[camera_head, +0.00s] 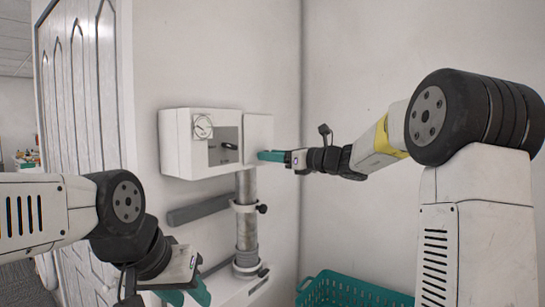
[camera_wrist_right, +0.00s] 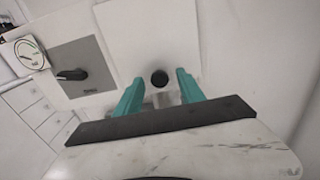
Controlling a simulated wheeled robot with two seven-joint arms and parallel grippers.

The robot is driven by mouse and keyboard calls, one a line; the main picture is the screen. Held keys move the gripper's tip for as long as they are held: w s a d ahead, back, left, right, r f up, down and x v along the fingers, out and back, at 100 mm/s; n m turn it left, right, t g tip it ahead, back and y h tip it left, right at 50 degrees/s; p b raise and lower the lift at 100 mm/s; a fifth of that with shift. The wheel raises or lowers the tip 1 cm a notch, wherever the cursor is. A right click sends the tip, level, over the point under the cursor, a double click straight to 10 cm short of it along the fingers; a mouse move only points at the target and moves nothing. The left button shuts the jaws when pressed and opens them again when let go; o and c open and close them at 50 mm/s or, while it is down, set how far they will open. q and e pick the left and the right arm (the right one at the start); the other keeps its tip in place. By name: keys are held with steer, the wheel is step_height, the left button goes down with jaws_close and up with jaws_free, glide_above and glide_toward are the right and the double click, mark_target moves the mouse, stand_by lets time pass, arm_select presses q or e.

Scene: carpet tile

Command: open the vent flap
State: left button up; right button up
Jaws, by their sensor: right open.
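A white wall box (camera_head: 178,145) carries a plain white panel (camera_head: 258,132) on its right part, which looks like the vent flap and appears closed. It also shows in the right wrist view (camera_wrist_right: 145,35). A round black knob (camera_wrist_right: 159,78) sits near its lower edge. My right gripper (camera_head: 264,156) is at the panel's lower part. In the right wrist view its teal fingers (camera_wrist_right: 160,88) are open on either side of the knob, with gaps visible. My left gripper (camera_head: 187,297) is low at the bottom edge, away from the box, partly cut off.
A dial gauge (camera_head: 203,124) and a grey plate (camera_head: 222,150) with a black lever (camera_wrist_right: 72,75) are left of the panel. A metal pipe (camera_head: 246,215) runs below. A teal basket (camera_head: 350,290) stands lower right; a panelled door (camera_head: 85,90) is left.

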jaws_close()
stand_by(1.4)
